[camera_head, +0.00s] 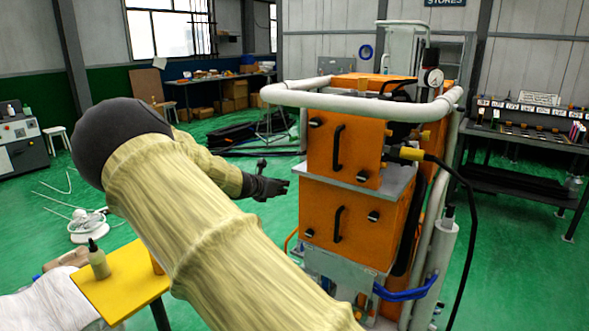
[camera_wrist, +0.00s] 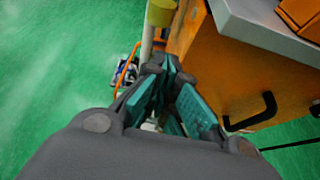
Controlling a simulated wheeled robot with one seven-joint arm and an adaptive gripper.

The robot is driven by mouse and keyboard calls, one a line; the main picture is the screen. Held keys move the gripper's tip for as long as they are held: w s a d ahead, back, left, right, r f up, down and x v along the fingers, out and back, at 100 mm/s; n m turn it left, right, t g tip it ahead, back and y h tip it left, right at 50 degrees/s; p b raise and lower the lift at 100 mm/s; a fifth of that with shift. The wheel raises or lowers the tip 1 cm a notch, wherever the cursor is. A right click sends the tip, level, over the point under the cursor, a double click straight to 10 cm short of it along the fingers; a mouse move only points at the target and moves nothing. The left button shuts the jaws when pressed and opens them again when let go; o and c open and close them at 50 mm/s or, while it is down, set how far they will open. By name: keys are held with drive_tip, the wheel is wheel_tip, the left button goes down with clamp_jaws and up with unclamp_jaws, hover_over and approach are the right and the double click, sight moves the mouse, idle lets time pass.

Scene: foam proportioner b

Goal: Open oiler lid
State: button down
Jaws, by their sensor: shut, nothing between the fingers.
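My gripper (camera_head: 272,188) is shut and empty in the head view, just left of the orange machine (camera_head: 328,222). In the wrist view its fingers (camera_wrist: 168,72) meet near a pale upright post with a dull yellow cap (camera_wrist: 161,12) on top. The cap lies beyond the fingertips, apart from them as far as I can see. I cannot tell whether this cap is the oiler lid. No clearly marked oiler shows in the head view, where my arm hides part of the machine's left side.
The machine has black handles (camera_head: 338,147), a grey ledge (camera_wrist: 262,24) and a white padded rail (camera_head: 330,101) around its top. A yellow table (camera_head: 125,283) with a small bottle (camera_head: 98,262) stands at lower left.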

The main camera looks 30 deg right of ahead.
drive_tip(key=w+d+r+p, duration=0.2)
drive_tip(key=w+d+r, duration=0.3)
drive_tip(key=d, duration=0.3)
drive_tip(key=shift+w+d+n+t+h+p, duration=0.15)
drive_tip(key=shift+d+n+t+h+p, duration=0.15)
drive_tip(key=shift+d+n+h+p, duration=0.1)
drive_tip(key=shift+a, duration=0.15)
idle(0.4)
drive_tip(key=shift+r, duration=0.1)
